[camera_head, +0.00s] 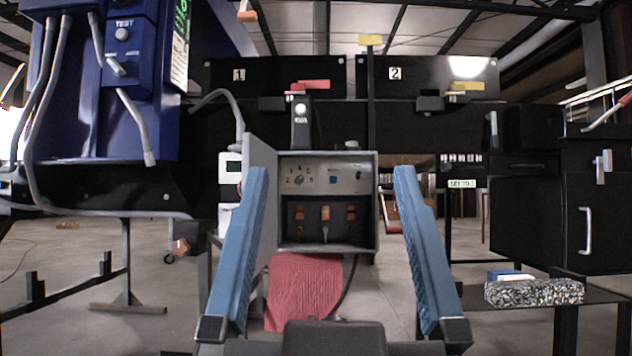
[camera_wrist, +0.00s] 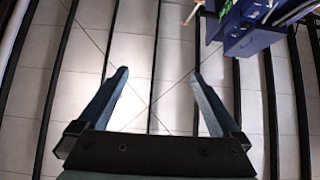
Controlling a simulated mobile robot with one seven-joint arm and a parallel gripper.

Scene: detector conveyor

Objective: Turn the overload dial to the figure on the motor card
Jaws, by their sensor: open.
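An open grey box (camera_head: 370,158) stands ahead in the head view. The overload dial (camera_head: 300,180) is on its upper panel, a small dark knob with figures around it; where it points is too small to tell. A blue button (camera_head: 333,180) is to its right. A small pale label (camera_head: 462,184) further right seems to read "SET TO" and a figure I cannot read surely; it may be the motor card. My gripper (camera_head: 331,172) is open and empty, its two blue fingers framing the box from nearer the camera. The fingers also show in the wrist view (camera_wrist: 160,73), with nothing between them.
The box's hinged door (camera_head: 260,190) stands open on its left. A red ribbed mat (camera_head: 306,290) hangs below the box. A blue cabinet (camera_head: 120,110) with hoses is at left. A side table (camera_head: 590,290) at right bears a speckled block (camera_head: 534,293). Open floor shows at left.

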